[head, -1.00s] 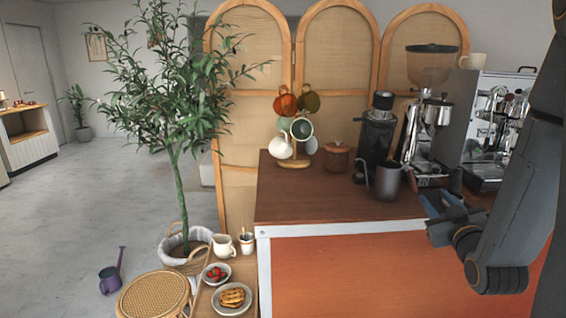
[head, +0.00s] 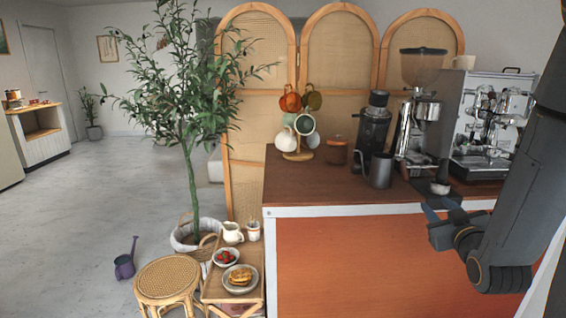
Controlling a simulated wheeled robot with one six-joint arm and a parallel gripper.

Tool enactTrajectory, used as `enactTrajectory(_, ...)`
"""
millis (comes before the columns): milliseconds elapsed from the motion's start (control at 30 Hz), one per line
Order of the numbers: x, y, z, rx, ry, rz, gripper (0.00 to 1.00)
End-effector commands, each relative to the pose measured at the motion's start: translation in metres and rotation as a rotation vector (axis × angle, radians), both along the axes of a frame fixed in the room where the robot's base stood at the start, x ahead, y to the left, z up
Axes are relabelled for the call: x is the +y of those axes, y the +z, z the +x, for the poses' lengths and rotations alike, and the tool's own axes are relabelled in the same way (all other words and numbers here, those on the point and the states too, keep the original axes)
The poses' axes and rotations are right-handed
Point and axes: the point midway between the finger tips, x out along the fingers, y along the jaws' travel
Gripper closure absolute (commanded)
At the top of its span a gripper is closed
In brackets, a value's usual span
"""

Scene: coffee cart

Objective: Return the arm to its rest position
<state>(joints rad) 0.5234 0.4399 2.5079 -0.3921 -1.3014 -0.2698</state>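My gripper (head: 437,208) is at the right of the head view, beside the front edge of the wooden counter (head: 325,187). My dark grey arm runs down the right side of the view and bends back toward the gripper. It hides part of the counter's right end.
A low table with plates (head: 240,279), a stool (head: 168,277) and a potted tree (head: 192,200) are left.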

Motion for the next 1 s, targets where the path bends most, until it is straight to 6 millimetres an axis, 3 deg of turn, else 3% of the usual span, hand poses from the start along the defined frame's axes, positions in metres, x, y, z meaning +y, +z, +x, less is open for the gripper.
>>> enactTrajectory(367,0.028,-0.034,0.000,0.236,-0.010,0.066,0.65)
enactTrajectory(567,0.061,-0.064,-0.019,0.473,-0.030,0.136,0.65)
enactTrajectory(767,0.108,-0.093,-0.068,0.784,-0.068,0.226,0.65)
enactTrajectory(1000,0.166,-0.103,-0.155,1.153,-0.120,0.317,0.65)
